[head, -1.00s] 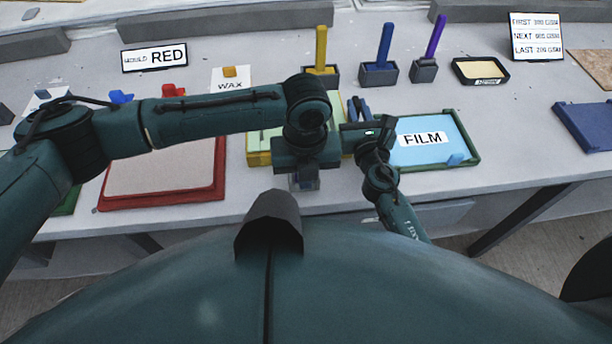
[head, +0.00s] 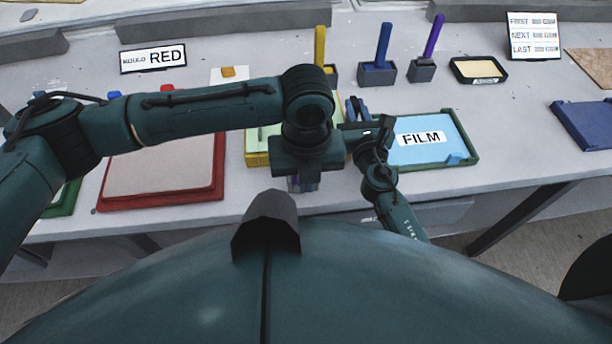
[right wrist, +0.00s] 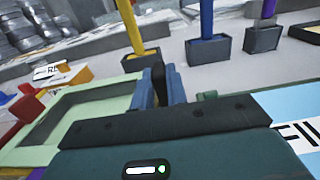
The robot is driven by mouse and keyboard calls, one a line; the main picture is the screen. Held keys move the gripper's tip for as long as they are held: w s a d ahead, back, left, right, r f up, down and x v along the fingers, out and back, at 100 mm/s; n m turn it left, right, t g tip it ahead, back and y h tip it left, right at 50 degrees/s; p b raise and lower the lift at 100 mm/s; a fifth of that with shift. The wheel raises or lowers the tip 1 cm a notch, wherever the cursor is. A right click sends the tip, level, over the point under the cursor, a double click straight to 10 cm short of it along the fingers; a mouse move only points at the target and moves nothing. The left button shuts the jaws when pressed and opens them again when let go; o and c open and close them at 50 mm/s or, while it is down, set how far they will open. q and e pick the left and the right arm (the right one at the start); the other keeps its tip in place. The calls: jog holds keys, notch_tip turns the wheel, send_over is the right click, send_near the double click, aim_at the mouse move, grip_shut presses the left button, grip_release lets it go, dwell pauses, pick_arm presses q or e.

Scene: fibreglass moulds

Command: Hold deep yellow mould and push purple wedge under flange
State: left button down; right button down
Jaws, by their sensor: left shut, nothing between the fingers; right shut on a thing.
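The deep yellow mould (head: 257,158) has yellow outer walls and a pale green top, and stands near the front edge of the bench. Its pale green rim (right wrist: 117,107) also shows in the right wrist view. My left gripper (head: 304,186) points down at the mould's front side; it is shut and empty. A small purple patch (head: 291,184) beside its fingers looks like the purple wedge, mostly hidden; I cannot tell whether it is under the flange. My right gripper (head: 357,110) is shut at the mould's right side, apparently on its rim; the exact contact is hidden.
A red mould (head: 165,172) lies to the left. A green-edged blue mould marked FILM (head: 425,155) lies close on the right. Dark pots with yellow, blue and purple handles stand behind, with a black tray (head: 479,70) beside them.

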jog(key=shift+d, duration=0.1)
jog(key=c, duration=1.3)
grip_release()
